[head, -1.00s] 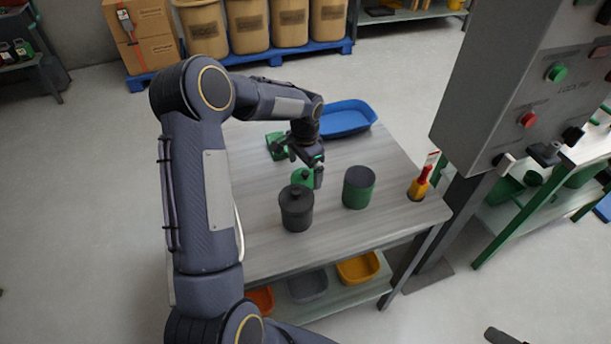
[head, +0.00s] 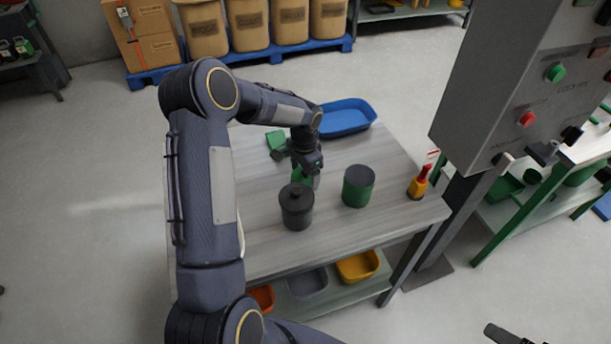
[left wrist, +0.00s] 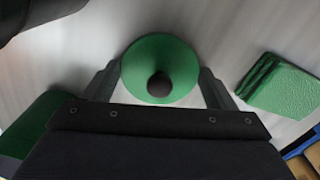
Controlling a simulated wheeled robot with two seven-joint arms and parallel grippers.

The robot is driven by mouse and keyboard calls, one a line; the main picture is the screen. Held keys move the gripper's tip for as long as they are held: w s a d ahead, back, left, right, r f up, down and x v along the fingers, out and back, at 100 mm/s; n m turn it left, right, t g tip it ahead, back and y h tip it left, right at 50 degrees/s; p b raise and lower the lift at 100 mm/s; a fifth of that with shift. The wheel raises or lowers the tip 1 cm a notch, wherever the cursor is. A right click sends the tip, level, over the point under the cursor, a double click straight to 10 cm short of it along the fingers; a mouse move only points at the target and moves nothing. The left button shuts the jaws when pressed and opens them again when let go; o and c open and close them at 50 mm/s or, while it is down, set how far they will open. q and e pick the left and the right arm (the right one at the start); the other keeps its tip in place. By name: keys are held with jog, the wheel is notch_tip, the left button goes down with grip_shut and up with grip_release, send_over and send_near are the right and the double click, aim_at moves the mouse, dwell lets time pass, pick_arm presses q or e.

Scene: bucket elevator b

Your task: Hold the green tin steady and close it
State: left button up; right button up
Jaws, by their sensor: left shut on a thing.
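The green tin (head: 358,190) stands upright on the grey table, with a dark top face; from here I cannot tell whether that is its open mouth. A green round lid with a dark knob (left wrist: 160,52) lies between my left gripper's fingers (left wrist: 158,88) in the left wrist view. My left gripper (head: 306,176) points down and is shut on the lid, left of the tin and apart from it. In the head view the gripper hides most of the lid. A dark tip at the lower right edge, seemingly my right gripper (head: 507,335), is mostly cut off.
A dark lidded canister (head: 296,208) stands close in front of my left gripper. Green pads (head: 276,140) and a blue tray (head: 345,118) lie behind. A yellow-and-red tool (head: 419,184) stands at the right corner, near the grey control box (head: 500,90).

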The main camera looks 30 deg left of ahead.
pick_arm(q)
jog(key=shift+r, duration=0.1)
notch_tip(320, 180, up, 10)
jog(key=shift+f+b, duration=0.1)
jog(key=shift+b, duration=0.65)
pick_arm(e)
jog(key=shift+f, duration=0.75)
jog(key=shift+c, duration=0.6)
